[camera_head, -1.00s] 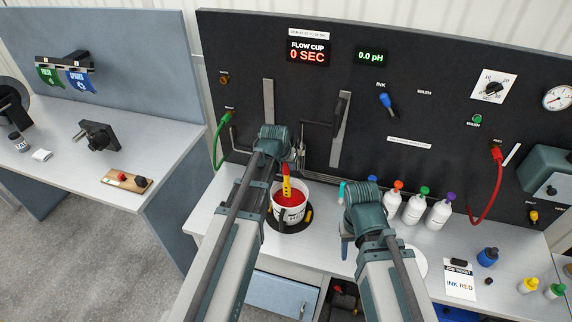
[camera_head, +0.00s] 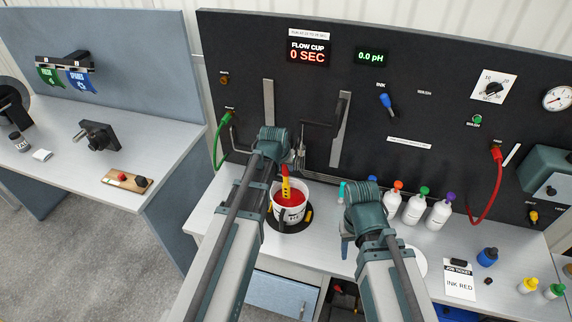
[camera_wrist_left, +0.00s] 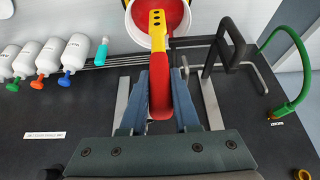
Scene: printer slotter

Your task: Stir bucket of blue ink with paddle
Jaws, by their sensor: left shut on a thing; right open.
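A white bucket (camera_head: 291,219) of red ink (camera_head: 292,199) stands on a dark round base (camera_head: 306,220); no blue ink shows in it. My left gripper (camera_wrist_left: 159,88) is shut on the red handle of a paddle (camera_head: 286,184), above the bucket. The paddle's yellow part (camera_wrist_left: 157,24) reaches down to the ink; its lower end is hidden. The bucket's rim (camera_wrist_left: 136,34) also shows at the top of the left wrist view. My right gripper (camera_head: 346,248) is open and empty, low over the bench to the right of the bucket.
White bottles with coloured caps (camera_head: 414,207) stand behind and right of my right gripper. A black bracket (camera_head: 322,130) and upright metal strips are on the dark panel behind the bucket. A green hose (camera_head: 216,145) hangs left. A job ticket (camera_head: 459,281) reads INK RED.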

